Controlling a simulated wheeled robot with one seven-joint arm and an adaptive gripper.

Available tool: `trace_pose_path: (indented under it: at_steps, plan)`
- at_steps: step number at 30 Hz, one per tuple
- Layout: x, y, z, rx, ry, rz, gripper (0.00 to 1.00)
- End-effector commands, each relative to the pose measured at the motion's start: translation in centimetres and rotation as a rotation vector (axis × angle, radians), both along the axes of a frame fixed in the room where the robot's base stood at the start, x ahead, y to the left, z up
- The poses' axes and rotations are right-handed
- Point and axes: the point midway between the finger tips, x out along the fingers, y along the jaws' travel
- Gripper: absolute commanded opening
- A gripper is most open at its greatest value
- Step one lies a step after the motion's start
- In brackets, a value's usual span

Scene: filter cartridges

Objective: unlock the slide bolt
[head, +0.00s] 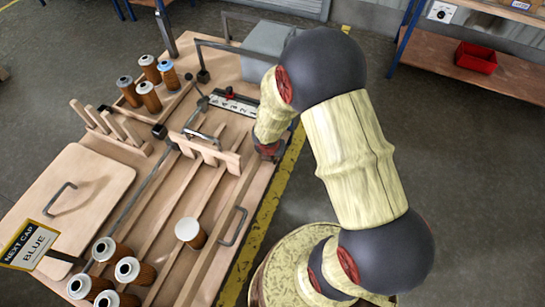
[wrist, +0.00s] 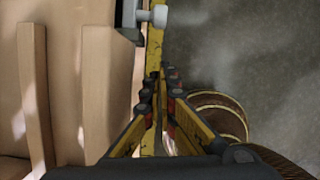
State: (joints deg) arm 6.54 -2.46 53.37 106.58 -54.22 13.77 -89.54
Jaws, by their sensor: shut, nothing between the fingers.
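The slide bolt (wrist: 128,20) appears to be the grey metal fitting with a pale round knob (wrist: 159,16) at the top of the wrist view, on the edge of the wooden bench. Part of it is cut off by the frame, so I cannot tell its full position. My gripper (wrist: 161,80) is shut and empty, with its fingertips below the knob in the picture and apart from it. In the head view my gripper (head: 268,150) is at the bench's right edge, partly hidden by my arm. I cannot make out the bolt there.
The wooden bench (head: 222,215) has long rails and a wooden gate (head: 205,148). A white-capped cartridge (head: 190,233) stands between rails. Several cartridges stand front left and back left. A lid with a handle (head: 75,195) lies left.

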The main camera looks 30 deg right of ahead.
Motion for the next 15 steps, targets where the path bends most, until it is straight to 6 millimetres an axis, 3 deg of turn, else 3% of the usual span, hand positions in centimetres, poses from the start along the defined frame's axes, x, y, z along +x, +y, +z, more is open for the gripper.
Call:
trace_pose_path:
  at_steps: [6, 15]
  plan:
    - [2.0, -2.0, -0.4, 0.000, 0.001, -0.002, 0.00]
    - [2.8, -2.8, -0.5, 0.001, 0.001, 0.000, 0.00]
